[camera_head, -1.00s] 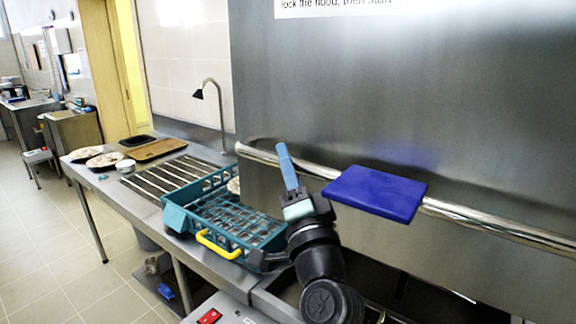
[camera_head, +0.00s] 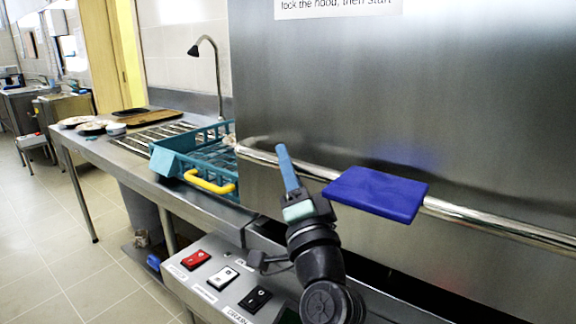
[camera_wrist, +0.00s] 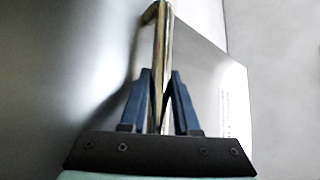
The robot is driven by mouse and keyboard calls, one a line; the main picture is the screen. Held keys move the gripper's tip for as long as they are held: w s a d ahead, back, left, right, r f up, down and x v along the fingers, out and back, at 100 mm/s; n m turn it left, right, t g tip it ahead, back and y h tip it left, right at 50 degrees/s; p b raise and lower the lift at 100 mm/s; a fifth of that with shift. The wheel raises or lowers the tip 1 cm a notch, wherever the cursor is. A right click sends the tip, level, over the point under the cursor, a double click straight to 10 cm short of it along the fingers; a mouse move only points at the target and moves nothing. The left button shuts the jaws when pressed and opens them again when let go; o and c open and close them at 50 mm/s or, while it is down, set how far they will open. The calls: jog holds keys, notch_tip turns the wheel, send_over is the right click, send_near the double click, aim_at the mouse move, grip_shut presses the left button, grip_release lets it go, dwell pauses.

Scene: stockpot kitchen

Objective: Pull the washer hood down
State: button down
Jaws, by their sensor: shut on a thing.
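The washer hood (camera_head: 430,120) is a large brushed steel panel filling the right of the head view. A round steel handle bar (camera_head: 468,210) runs across its front. My gripper (camera_head: 287,165) is at the left part of this bar, with blue fingers pointing up. In the wrist view my gripper (camera_wrist: 162,95) has its two blue fingers on either side of the bar (camera_wrist: 160,50), shut on it. The hood hides the right part of a teal rack (camera_head: 180,163) with a yellow handle.
A blue slab (camera_head: 377,193) sits at the bar, right of my gripper. A control panel (camera_head: 222,280) with red, white and black switches is below left. The steel counter (camera_head: 100,150) carries plates and trays (camera_head: 155,118). A tap (camera_head: 218,75) stands behind.

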notch_tip(320, 180, down, 7)
jog(key=b, duration=0.4)
jog(key=shift+b, duration=0.4)
jog(key=c, duration=0.7)
grip_release()
jog(key=shift+o, duration=0.2)
jog(key=shift+r, duration=0.1)
jog(key=b+v, duration=0.1)
jog(key=v, duration=1.2)
jog(key=shift+d, duration=0.1)
